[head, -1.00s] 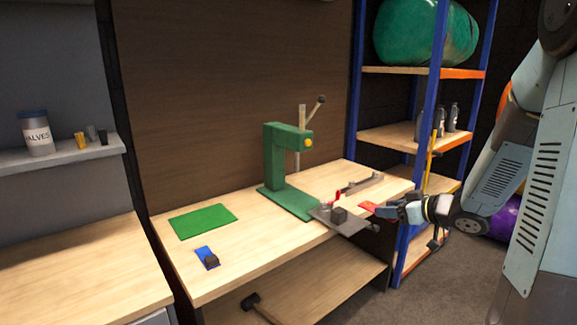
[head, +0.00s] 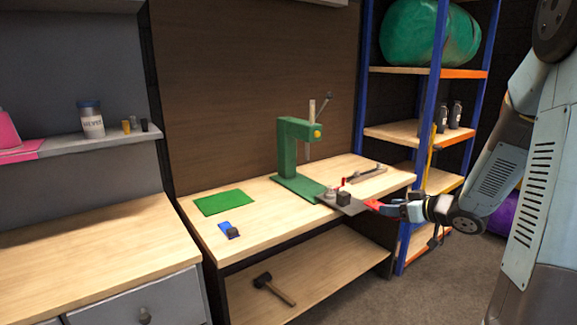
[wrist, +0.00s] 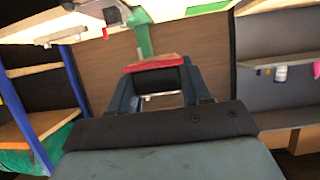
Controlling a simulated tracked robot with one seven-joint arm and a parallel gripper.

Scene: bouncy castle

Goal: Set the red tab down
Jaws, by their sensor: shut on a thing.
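The red tab (wrist: 155,63) lies across the tips of my gripper (wrist: 157,80) in the wrist view, with both fingers shut on it. In the head view the red tab (head: 373,204) shows at the tip of my gripper (head: 388,208), just off the right front edge of the workbench (head: 270,236). My gripper is beside the grey metal plate (head: 350,209) of the green press (head: 297,150). I cannot tell whether the tab touches the plate.
A green mat (head: 224,202) and a blue piece with a dark block (head: 229,230) lie on the left of the bench. A mallet (head: 272,288) lies on the lower shelf. A blue-framed rack (head: 425,130) stands at the right. The bench front between mat and press is clear.

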